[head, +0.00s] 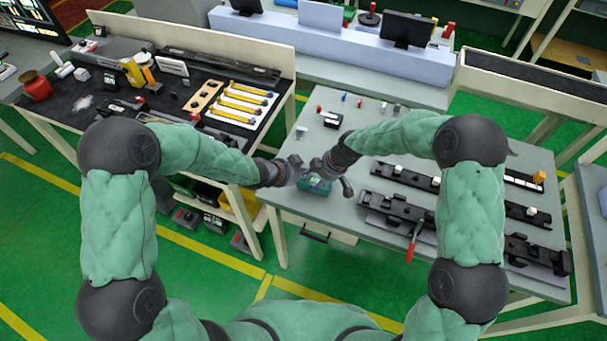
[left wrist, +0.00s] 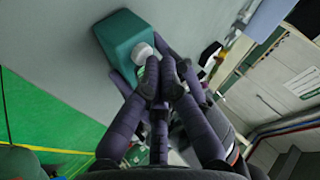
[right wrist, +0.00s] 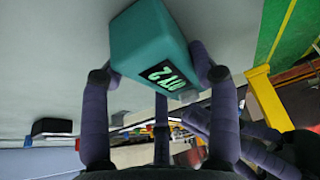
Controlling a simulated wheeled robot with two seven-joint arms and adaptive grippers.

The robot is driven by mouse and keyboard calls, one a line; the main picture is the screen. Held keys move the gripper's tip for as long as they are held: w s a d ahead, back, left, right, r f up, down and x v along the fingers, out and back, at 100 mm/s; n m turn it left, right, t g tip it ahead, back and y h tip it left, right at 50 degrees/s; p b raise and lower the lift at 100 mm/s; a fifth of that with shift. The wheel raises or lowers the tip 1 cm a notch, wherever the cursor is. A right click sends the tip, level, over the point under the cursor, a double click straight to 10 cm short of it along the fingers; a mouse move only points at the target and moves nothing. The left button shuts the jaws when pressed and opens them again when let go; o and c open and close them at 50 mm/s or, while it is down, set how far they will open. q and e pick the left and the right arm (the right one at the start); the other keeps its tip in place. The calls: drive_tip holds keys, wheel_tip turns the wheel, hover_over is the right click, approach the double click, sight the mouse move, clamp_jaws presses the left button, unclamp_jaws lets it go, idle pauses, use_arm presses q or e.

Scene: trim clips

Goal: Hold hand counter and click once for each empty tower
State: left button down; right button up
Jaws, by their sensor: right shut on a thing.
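The hand counter, a teal box (head: 316,187) with a dark digit display, is over the left front of the grey table. My right gripper (right wrist: 155,78) is shut on it, with fingers on both sides of the box. The counter (right wrist: 147,40) shows its lit display in the right wrist view, tilted and hard to read. My left gripper (left wrist: 162,84) is shut and empty; its fingertips are close to the white round button (left wrist: 144,53) on the counter (left wrist: 120,38). I cannot tell whether they touch it. Black rails (head: 410,212) with small white blocks lie on the right; I cannot tell which towers are empty.
The grey table (head: 290,212) has several small coloured parts along its back edge. A red-handled tool (head: 413,240) is at the front rail. A dark bench (head: 85,100) with yellow strips (head: 238,103) stands left. A black monitor (head: 407,29) stands behind.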

use_arm(q)
drive_tip(key=shift+r, duration=0.6)
drive_tip(key=shift+r, duration=0.1)
drive_tip(key=shift+r, duration=2.4)
drive_tip(key=shift+r, duration=1.9)
drive_tip(key=shift+f, duration=0.1)
drive_tip(key=shift+f, duration=4.3)
drive_tip(key=shift+f, duration=0.1)
drive_tip(key=shift+f, duration=0.35)
